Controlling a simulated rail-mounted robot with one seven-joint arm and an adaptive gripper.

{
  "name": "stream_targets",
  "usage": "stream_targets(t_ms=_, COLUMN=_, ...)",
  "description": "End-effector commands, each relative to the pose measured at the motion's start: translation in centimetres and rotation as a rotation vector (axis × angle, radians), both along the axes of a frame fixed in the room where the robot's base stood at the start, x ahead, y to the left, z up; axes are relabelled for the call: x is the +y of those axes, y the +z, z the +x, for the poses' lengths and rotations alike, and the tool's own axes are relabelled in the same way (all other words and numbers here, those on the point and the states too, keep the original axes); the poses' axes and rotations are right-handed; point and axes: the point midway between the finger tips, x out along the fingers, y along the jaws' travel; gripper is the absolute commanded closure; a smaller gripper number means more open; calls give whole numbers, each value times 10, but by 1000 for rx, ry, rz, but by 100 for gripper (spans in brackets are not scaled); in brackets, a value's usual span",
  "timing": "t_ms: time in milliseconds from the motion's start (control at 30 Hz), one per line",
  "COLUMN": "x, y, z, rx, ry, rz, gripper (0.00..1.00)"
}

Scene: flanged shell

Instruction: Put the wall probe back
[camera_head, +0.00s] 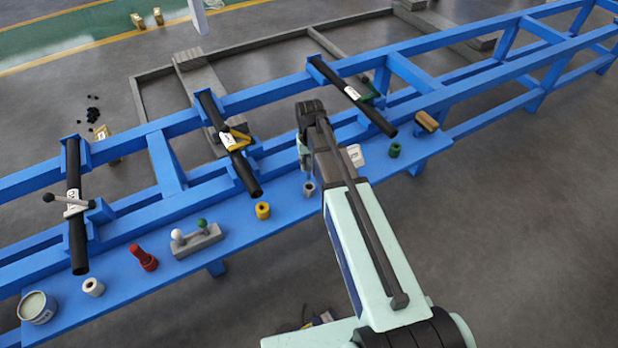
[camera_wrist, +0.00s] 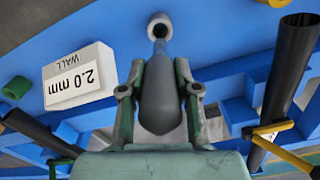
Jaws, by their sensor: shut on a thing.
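The wall probe (camera_wrist: 160,98) is a dark grey tapered body with a narrow neck, seen in the wrist view between my fingers. My gripper (camera_wrist: 160,92) is shut on it; in the head view my gripper (camera_head: 305,150) is over the blue bench, partly hidden by my arm. A grey ring-shaped holder (camera_wrist: 160,24) is at the probe's narrow end, and also shows in the head view (camera_head: 309,188). I cannot tell whether the tip is inside the holder or just above it. A white block (camera_wrist: 78,78) marked "2.0 mm WALL" sits beside it.
Black tubes (camera_head: 228,145) cross the blue frame (camera_head: 120,210). A yellow ring (camera_head: 263,211) and a green ring (camera_head: 395,150) stand either side of the holder. Farther left are a grey stand (camera_head: 198,240) with two balls, a red piece (camera_head: 143,258) and a tin (camera_head: 37,308).

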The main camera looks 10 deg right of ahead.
Motion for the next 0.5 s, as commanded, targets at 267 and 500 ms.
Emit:
stream_targets(t_ms=267, x=0, y=-42, z=0, rx=2, ry=0, rz=0, gripper=100)
stream_targets(t_ms=500, x=0, y=-54, z=0, rx=1, ry=0, rz=0, gripper=100)
